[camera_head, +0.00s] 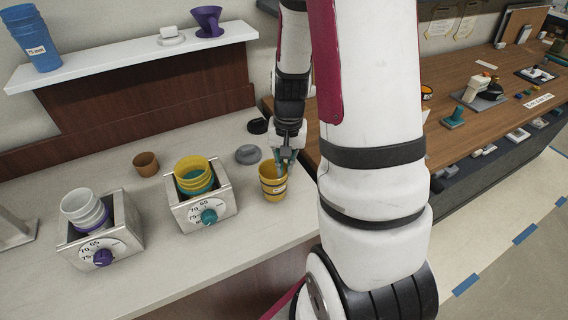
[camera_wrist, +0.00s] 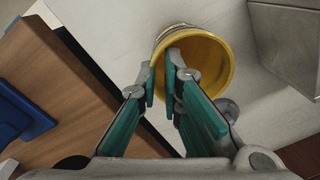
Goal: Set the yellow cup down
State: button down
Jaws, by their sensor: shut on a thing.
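The yellow cup (camera_head: 272,183) is at the right end of the pale counter (camera_head: 262,221) in the head view, upright, with a label on its side. My gripper (camera_head: 286,160) is above it, pointing down, with its fingers at the cup's rim. In the wrist view the cup (camera_wrist: 217,50) shows its open mouth, and my gripper (camera_wrist: 163,83) is shut on its near wall, one finger inside and one outside. The cup's base is hidden in the wrist view, and I cannot tell whether it touches the counter.
A metal box with a teal dial (camera_head: 206,212) holds stacked cups left of the yellow cup. Another with a purple dial (camera_head: 103,252) stands further left. A grey lid (camera_head: 248,154) and a brown cup (camera_head: 146,163) lie behind. The counter's front strip is clear.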

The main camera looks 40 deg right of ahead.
jog(key=shift+f, duration=0.55)
jog(key=c, duration=1.3)
grip_release()
jog(key=shift+c, duration=0.2)
jog(key=shift+r, duration=0.15)
jog(key=shift+s+r+p, duration=0.1)
jog(key=shift+r+p, duration=1.8)
jog(key=shift+r, duration=2)
